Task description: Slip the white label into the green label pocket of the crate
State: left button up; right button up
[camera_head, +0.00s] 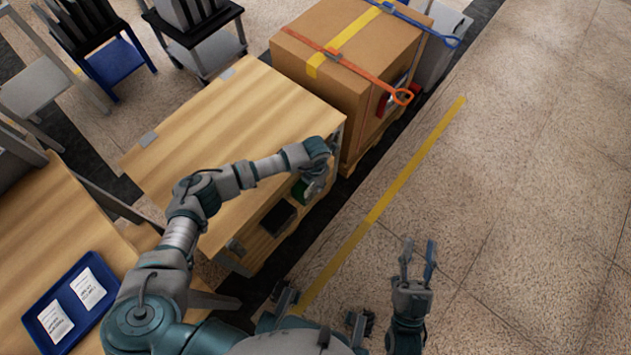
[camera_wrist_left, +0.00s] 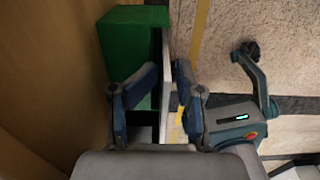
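The wooden crate (camera_head: 240,120) stands in the middle left of the head view. The green label pocket (camera_head: 299,191) is on its right side face, partly covered by my left gripper (camera_head: 316,184). In the left wrist view the green label pocket (camera_wrist_left: 130,45) is just ahead and left of my left gripper (camera_wrist_left: 166,72). Its fingers are shut on a white label (camera_wrist_left: 172,103), seen nearly edge-on. The label lies along the pocket's right edge; I cannot tell whether any of it is inside. My right gripper (camera_head: 419,254) is open and empty above the floor.
A blue tray (camera_head: 38,313) with two white labels lies on a wooden table at lower left. A strapped cardboard box (camera_head: 350,50) stands behind the crate. A dark opening (camera_head: 277,217) shows in the crate's side. Chairs stand at upper left; the floor at right is clear.

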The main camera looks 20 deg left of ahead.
pick_arm(q)
jog(key=shift+r, duration=0.1)
notch_tip(320, 180, up, 12)
dwell(0.5)
jog(key=shift+w, duration=0.1)
dwell(0.4)
